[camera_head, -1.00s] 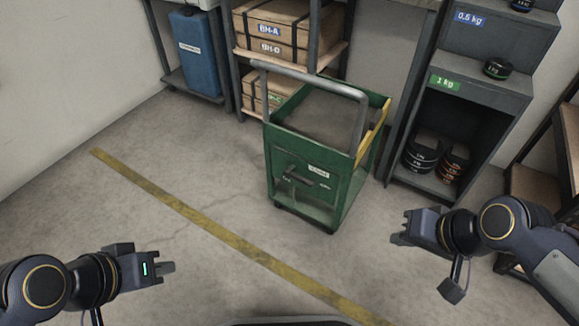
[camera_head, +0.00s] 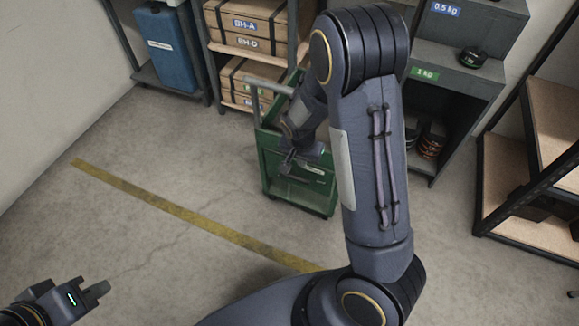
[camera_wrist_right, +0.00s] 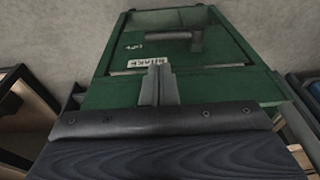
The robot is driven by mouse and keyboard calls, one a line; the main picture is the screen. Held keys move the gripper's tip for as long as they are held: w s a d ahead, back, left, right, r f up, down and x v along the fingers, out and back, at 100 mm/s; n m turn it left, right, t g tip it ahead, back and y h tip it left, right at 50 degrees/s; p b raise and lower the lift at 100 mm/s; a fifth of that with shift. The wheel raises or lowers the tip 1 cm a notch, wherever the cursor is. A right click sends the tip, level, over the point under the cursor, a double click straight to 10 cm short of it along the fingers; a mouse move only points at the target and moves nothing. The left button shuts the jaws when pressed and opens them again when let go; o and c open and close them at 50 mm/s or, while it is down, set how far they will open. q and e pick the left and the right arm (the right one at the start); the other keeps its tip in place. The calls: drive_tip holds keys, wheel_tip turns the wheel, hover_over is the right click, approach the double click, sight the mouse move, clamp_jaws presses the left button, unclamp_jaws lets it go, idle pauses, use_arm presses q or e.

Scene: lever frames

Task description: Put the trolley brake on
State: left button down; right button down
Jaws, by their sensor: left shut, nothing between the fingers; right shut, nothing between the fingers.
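The green trolley (camera_head: 298,195) stands on the floor in the head view, partly hidden behind my right arm. In the right wrist view its panel appears upside down, with a brake label (camera_wrist_right: 147,64) and a dark brake lever (camera_wrist_right: 174,36). The lever lies level, its free end pointing left toward a small, hard-to-read mark (camera_wrist_right: 130,46). My right gripper (camera_wrist_right: 158,70) is shut and empty in front of the panel, with its tips over the label's edge and apart from the lever in the picture. My left gripper (camera_head: 103,290) is shut and empty, low at the left, far from the trolley.
A shelf with wooden boxes (camera_head: 250,40) and a blue container (camera_head: 165,50) stand behind the trolley. A grey weight rack (camera_head: 460,85) and a wooden shelf (camera_head: 555,120) are at the right. A yellow floor line (camera_head: 180,203) crosses open floor in front.

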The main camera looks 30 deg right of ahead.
sight(303, 179)
drive_tip(key=shift+f, duration=0.1)
drive_tip(key=b+x, duration=0.4)
drive_tip(key=x, duration=0.6)
idle(0.5)
